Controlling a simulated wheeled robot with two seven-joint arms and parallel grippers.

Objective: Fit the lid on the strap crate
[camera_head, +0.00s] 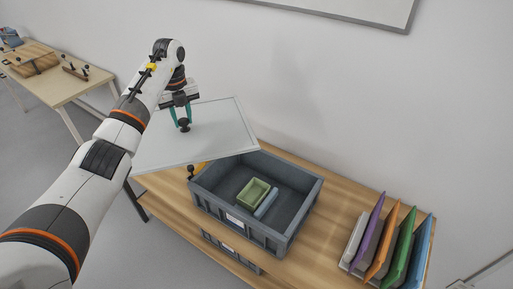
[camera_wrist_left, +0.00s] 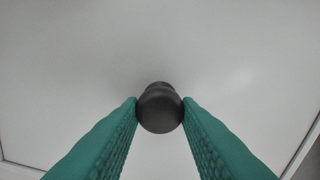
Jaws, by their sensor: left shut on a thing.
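The strap crate (camera_head: 301,203) is a dark grey open box on the wooden table, with a green tray (camera_head: 253,193) and a blue-grey item (camera_head: 267,203) inside. The lid (camera_head: 221,125) is a pale flat panel with a dark round knob. My left gripper (camera_head: 184,122) is shut on that knob and holds the lid up and left of the crate. The lid's right part overlaps the crate's back left corner in the head view. In the left wrist view the teal fingers (camera_wrist_left: 160,112) press both sides of the knob (camera_wrist_left: 160,108). My right gripper is not in view.
Several upright coloured folders (camera_head: 388,245) stand at the table's right end. A grey bin (camera_head: 231,251) sits on a shelf below the crate. A small dark knob with an orange part (camera_head: 197,168) shows beside the crate. Another table (camera_head: 55,85) stands far left.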

